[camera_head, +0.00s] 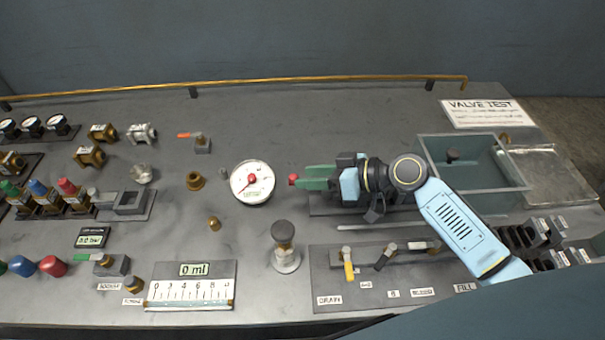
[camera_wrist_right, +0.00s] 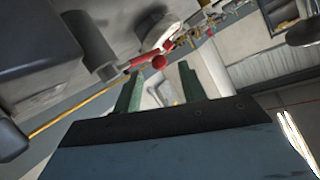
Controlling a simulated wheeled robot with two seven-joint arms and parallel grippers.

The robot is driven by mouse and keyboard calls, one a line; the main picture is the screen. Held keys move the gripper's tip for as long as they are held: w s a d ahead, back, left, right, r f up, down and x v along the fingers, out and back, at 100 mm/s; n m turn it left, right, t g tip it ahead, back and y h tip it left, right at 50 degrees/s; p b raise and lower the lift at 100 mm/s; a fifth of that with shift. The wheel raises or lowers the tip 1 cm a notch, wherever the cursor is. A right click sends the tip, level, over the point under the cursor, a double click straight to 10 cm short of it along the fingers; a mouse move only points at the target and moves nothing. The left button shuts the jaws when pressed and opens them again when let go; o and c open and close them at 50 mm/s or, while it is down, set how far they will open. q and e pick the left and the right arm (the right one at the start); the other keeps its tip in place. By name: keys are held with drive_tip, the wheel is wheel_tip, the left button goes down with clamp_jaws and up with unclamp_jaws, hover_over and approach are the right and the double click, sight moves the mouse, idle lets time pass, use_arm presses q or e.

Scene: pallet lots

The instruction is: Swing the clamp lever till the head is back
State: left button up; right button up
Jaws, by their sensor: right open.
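My right gripper (camera_head: 308,178) reaches in from the right, its green fingers pointing left, open. A red ball knob (camera_head: 293,180) shows just beyond the fingertips; I take it for the end of the clamp lever. In the right wrist view the green fingers (camera_wrist_right: 160,82) stand apart, and the red lever (camera_wrist_right: 148,57) with its ball end lies just past and between their tips. I cannot tell whether a finger touches it. The clamp's base plate (camera_head: 322,208) shows partly below the gripper; the clamp head is hidden or not distinguishable. My left gripper is not in view.
A round white gauge (camera_head: 252,182) stands left of the knob. A dark-knobbed plunger (camera_head: 283,236) and a panel of small levers (camera_head: 325,285) lie nearer the front. A grey open bin (camera_head: 428,150) is at the right. The bench behind the gripper is clear up to a brass rail (camera_head: 280,80).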

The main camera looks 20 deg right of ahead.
drive_tip(key=shift+x, duration=1.3)
clamp_jaws()
